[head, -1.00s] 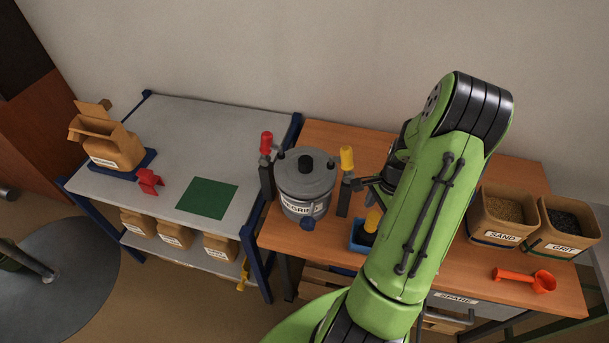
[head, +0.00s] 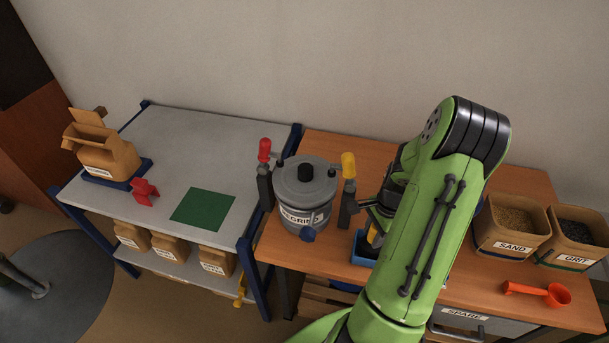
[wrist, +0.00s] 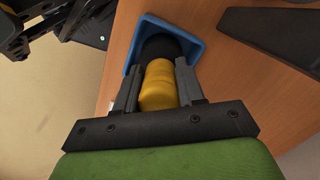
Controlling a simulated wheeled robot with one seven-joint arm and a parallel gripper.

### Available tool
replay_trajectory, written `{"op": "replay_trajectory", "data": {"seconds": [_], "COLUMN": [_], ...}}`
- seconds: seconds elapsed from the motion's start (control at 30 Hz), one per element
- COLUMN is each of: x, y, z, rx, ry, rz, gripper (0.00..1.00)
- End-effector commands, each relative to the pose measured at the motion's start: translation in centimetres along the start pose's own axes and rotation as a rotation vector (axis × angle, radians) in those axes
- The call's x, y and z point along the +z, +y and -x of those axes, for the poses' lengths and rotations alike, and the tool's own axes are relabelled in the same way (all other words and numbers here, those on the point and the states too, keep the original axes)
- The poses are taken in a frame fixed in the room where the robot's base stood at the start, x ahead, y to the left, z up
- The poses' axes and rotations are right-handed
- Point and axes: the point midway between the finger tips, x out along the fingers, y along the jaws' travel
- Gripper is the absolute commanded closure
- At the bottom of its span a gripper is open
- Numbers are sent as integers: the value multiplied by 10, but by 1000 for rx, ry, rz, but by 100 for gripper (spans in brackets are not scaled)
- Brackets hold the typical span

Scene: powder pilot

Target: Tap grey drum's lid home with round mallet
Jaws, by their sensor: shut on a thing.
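The grey drum (head: 303,215) stands on the wooden bench with its grey lid (head: 320,188) and black knob on top; I cannot tell how far down the lid sits. A red-handled clamp (head: 264,152) is at its left and a yellow-handled clamp (head: 348,167) at its right. In the wrist view my gripper (wrist: 158,78) is shut on the yellow handle (wrist: 158,92) of the round mallet. The mallet's dark round head (wrist: 162,48) is at the blue tray (wrist: 196,50). In the head view my arm partly hides the gripper and mallet, right of the drum.
Sand (head: 511,247) and grit (head: 575,258) bins and an orange scoop (head: 535,291) are at the bench's right.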

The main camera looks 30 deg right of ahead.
Motion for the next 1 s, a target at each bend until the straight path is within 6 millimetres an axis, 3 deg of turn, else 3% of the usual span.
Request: {"op": "replay_trajectory", "data": {"seconds": [0.03,0.27,0.53,1.0], "x": [0,0,0,4], "y": [0,0,0,0], "z": [0,0,4,37], "rx": [0,0,-1,-1], "ry": [0,0,1,1], "rz": [0,0,1,1], "gripper": [65,100,100,100]}}
